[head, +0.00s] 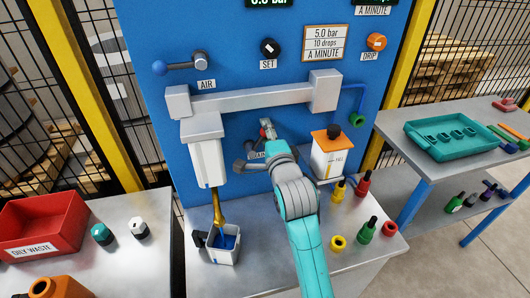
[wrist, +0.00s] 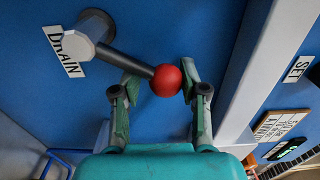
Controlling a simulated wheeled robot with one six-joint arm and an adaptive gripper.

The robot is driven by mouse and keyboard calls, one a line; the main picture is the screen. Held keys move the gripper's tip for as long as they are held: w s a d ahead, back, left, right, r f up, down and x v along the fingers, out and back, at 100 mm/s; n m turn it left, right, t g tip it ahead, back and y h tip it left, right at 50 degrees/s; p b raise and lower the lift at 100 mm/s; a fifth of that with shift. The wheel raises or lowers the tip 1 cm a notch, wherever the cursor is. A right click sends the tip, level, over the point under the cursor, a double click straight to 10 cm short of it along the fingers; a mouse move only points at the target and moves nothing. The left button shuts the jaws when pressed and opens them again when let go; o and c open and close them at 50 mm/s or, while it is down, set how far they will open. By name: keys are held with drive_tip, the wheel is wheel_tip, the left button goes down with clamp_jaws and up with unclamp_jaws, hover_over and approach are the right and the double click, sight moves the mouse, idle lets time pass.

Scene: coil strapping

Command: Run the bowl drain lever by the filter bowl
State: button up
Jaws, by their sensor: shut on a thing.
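The drain lever (wrist: 125,62) is a dark rod running from a grey hub beside the DRAIN label (wrist: 70,52) to a red ball knob (wrist: 166,81). My gripper (wrist: 160,80) has its two fingers around the red knob, shut on it. In the head view my gripper (head: 267,129) is at the blue panel, right of the filter bowl (head: 206,162), and my arm partly hides the lever and its label. The filter bowl is pale and hangs under the metal manifold.
An orange-topped oil reservoir (head: 329,158) stands close right of my arm. Several coloured bottles and rings, including a green bottle (head: 366,231), stand on the bench's right. A red waste bin (head: 42,222) is at left, a green tray (head: 455,139) at right.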

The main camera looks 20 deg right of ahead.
idle(0.3)
drive_tip(key=shift+d+f, duration=0.25)
drive_tip(key=shift+f, duration=0.45)
drive_tip(key=shift+d+f, duration=0.25)
drive_tip(key=shift+f, duration=0.5)
drive_tip(key=shift+d+f, duration=0.25)
drive_tip(key=shift+f, duration=0.45)
drive_tip(key=shift+c, duration=1.1)
drive_tip(key=shift+d+f, duration=0.35)
drive_tip(key=shift+f, duration=0.3)
drive_tip(key=shift+d+f, duration=0.3)
drive_tip(key=shift+f, duration=0.3)
drive_tip(key=shift+o, duration=0.8)
drive_tip(key=shift+d+f, duration=0.1)
drive_tip(key=shift+f, duration=0.1)
